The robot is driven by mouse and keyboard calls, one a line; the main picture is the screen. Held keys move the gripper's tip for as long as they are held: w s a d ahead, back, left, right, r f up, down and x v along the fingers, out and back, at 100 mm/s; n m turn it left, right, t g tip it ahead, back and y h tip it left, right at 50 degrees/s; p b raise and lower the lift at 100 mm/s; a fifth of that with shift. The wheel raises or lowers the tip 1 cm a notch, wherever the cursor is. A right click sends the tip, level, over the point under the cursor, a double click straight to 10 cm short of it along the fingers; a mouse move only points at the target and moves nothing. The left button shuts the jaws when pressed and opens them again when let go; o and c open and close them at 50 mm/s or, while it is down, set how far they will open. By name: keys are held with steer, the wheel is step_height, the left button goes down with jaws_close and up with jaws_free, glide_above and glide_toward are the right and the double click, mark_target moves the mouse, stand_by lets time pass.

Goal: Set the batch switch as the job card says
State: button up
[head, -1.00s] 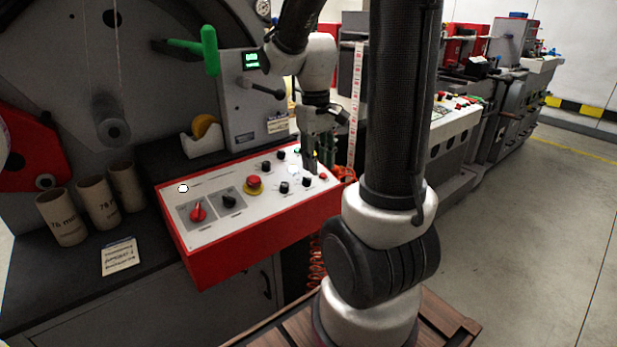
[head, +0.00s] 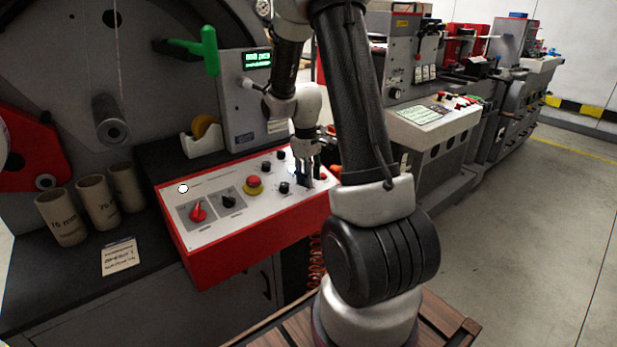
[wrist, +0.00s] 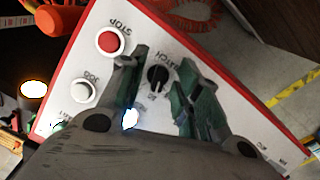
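The batch switch (wrist: 157,78) is a black knob with a pale pointer line on the white panel, its label upside down in the wrist view. The pointer runs nearly up and down there; its position marks are too small to read. My gripper (wrist: 159,64) is open, one green-padded finger on each side of the knob, with a gap showing on both sides. In the head view my gripper (head: 304,182) points down at the panel's right end and hides the switch. A handwritten card (head: 120,257) lies on the dark bench; its text is not legible to me.
The red-sided control panel (head: 228,245) also carries a red selector (head: 198,212), a red mushroom button (head: 254,182) and several black knobs. By the gripper are a red STOP button (wrist: 111,41) and a white JOG button (wrist: 83,93). Cardboard cores (head: 98,203) stand at left.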

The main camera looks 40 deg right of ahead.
steer(key=shift+f, duration=0.25)
steer(key=shift+c, duration=0.5)
jaws_close()
steer(key=m+y, duration=0.1)
steer(key=m, duration=0.2)
steer(key=shift+m, duration=0.3)
steer(key=shift+m+y, duration=0.5)
steer(key=shift+m, duration=1.4)
